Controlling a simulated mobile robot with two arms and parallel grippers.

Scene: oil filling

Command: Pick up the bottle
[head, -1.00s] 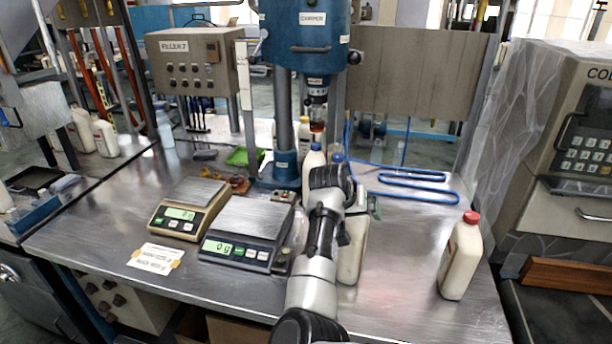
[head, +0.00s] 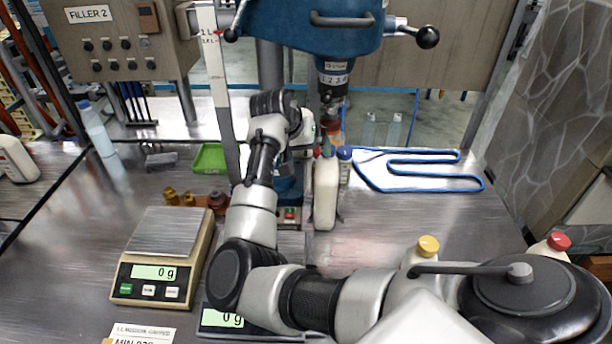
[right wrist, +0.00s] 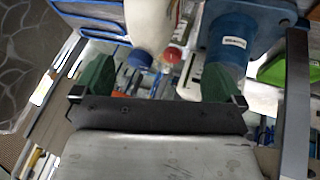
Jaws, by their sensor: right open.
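A white bottle (head: 326,195) stands upright on the metal table below the capper's spindle. A blue-capped bottle (head: 344,155) is close behind it, mostly hidden. My right arm reaches in from the lower right to beside the capper column; its fingertips are hidden in the head view. In the right wrist view my right gripper (right wrist: 157,68) is open, with green fingers apart and nothing clamped. A red cap (right wrist: 171,56) and a blue cap (right wrist: 139,59) show beyond the gap between the fingers. A yellow-capped bottle (head: 427,248) and a red-capped bottle (head: 557,243) are partly hidden behind my arm.
The blue capper (head: 310,45) overhangs the bottles. A beige scale (head: 165,235) and a dark scale, partly under my arm, are on the left. A green tray (head: 210,158) and small brass parts lie near the column.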

